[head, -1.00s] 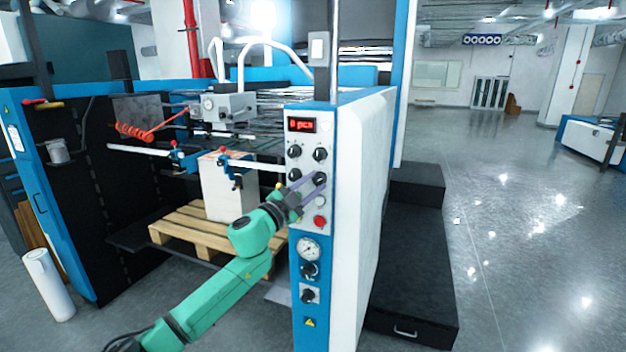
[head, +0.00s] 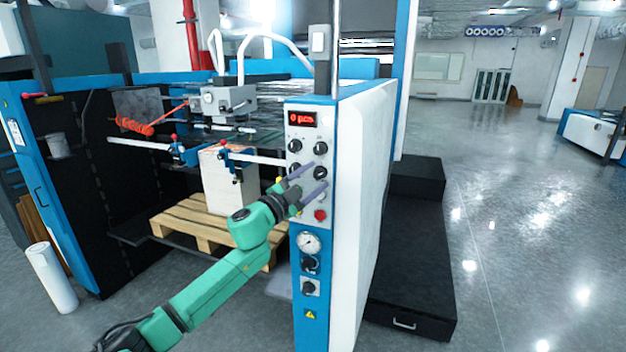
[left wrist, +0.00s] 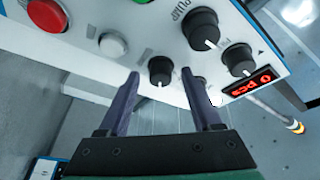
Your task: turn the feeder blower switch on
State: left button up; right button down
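The control panel (head: 308,200) on the blue-and-white machine post carries several black knobs. My left gripper (head: 319,175) is in front of it with its purple fingers apart and empty. In the left wrist view, a small black knob (left wrist: 160,70) appears between the two fingertips (left wrist: 160,75); I cannot tell how far off it is. This looks like the lower right knob (head: 320,172) of the upper group. A bigger knob (left wrist: 203,29) is next to the label "PUMP". No feeder blower label is readable, so I cannot tell which switch that is. My right gripper is not in view.
The red display (head: 302,118) reads 0 pcs. A red button (head: 320,215) and a white button (left wrist: 112,45) sit close to the fingers. A gauge (head: 308,242) is below. A wooden pallet (head: 190,222) stands behind my arm. Open floor lies to the right.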

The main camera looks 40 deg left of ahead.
pick_arm(q)
jog(key=shift+s+f+b, duration=0.3)
jog(key=shift+s, duration=0.2)
jog(key=s+f+b, duration=0.2)
jog(key=s, duration=1.1)
jog(key=shift+s, duration=0.2)
jog(key=shift+w+f, duration=0.1)
